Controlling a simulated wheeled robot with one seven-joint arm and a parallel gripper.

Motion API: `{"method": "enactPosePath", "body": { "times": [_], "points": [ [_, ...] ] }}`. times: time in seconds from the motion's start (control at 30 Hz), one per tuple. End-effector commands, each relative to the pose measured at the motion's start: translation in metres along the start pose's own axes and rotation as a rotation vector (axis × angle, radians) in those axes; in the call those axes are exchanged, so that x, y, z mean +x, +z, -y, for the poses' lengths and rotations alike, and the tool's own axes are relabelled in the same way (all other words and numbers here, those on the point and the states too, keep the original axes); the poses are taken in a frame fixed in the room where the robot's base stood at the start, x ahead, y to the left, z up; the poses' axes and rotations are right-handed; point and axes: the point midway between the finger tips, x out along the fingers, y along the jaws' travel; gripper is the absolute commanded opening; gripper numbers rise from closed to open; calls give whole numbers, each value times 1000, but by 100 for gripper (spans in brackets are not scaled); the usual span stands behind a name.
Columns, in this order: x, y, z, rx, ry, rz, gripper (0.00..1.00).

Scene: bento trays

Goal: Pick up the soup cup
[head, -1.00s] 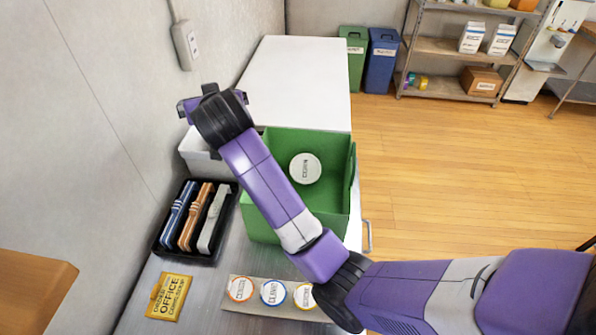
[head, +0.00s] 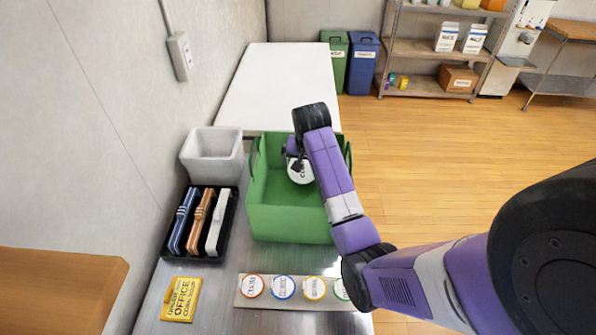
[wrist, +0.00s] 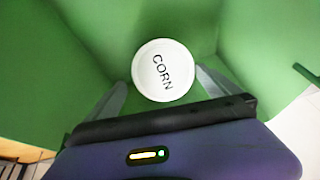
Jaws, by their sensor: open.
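The soup cup (head: 301,174) has a round white lid lettered "CORN". It stands inside the green box (head: 289,224), and its lid also shows in the wrist view (wrist: 163,70). My gripper (head: 295,157) is over the box, pointing down at the cup and partly covering it in the head view. In the wrist view the two grey fingers are apart, one on each side of the lid. The cup's sides are hidden under the lid, and I cannot tell whether the fingers touch it.
Left of the box are a white bin (head: 213,166) and a black tray (head: 226,238) with blue, orange and white cases. In front lie a strip of round coloured-rim labels (head: 268,304) and a yellow card (head: 180,299) reading "OFFICE". The white tabletop (head: 279,88) behind is clear.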

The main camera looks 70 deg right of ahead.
Motion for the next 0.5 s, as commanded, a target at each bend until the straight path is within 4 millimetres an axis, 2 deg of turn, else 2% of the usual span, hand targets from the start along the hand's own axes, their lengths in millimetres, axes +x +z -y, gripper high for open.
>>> {"method": "enactPosePath", "body": {
  "times": [0.5],
  "points": [
    [58, 3, 7, -2, 1, -1, 100]
  ]
}}
